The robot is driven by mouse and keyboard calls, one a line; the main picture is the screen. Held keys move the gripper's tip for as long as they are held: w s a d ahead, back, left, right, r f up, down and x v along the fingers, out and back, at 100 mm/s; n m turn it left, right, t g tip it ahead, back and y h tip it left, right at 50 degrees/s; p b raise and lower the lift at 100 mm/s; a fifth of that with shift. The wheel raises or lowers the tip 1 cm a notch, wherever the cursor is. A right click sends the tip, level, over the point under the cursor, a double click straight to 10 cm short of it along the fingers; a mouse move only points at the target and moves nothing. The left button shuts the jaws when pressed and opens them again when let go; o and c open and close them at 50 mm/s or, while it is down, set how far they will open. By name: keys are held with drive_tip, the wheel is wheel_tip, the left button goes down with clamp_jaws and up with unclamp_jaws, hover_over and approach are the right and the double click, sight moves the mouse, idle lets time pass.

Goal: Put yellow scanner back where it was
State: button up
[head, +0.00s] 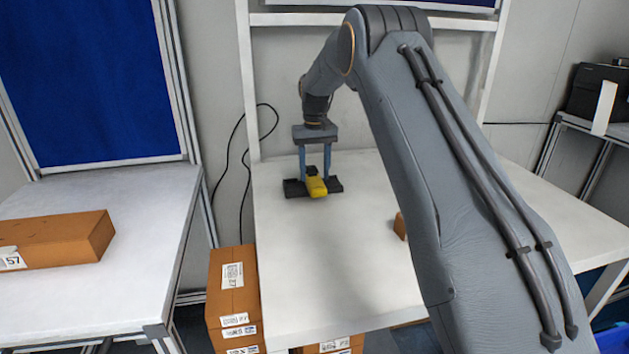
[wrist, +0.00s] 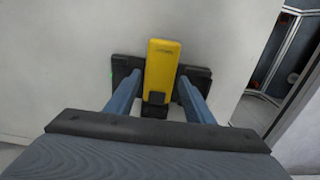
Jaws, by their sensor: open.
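The yellow scanner (head: 317,187) lies near the far left part of the white middle table (head: 330,250). It also shows in the wrist view (wrist: 162,64), its long yellow body pointing away from the wrist. My gripper (head: 314,188) is low over the table with its fingers pointing down, one on each side of the scanner. In the wrist view my gripper (wrist: 160,82) is open, with the dark finger pads on either side of the scanner. The pads look apart from the scanner's sides, though the gaps are narrow. Whether the scanner touches the table is hard to tell.
A brown box (head: 58,240) lies on the left table (head: 120,290). Stacked brown boxes (head: 233,300) stand between the tables. A small brown box (head: 400,226) is partly hidden behind my arm. A black printer (head: 598,92) stands at far right. The table's middle is clear.

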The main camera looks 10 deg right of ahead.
sight(315, 180)
wheel_tip(315, 180, up, 9)
drive_tip(key=b, duration=0.2)
drive_tip(key=shift+r+b, duration=0.2)
drive_tip(key=shift+b, duration=0.2)
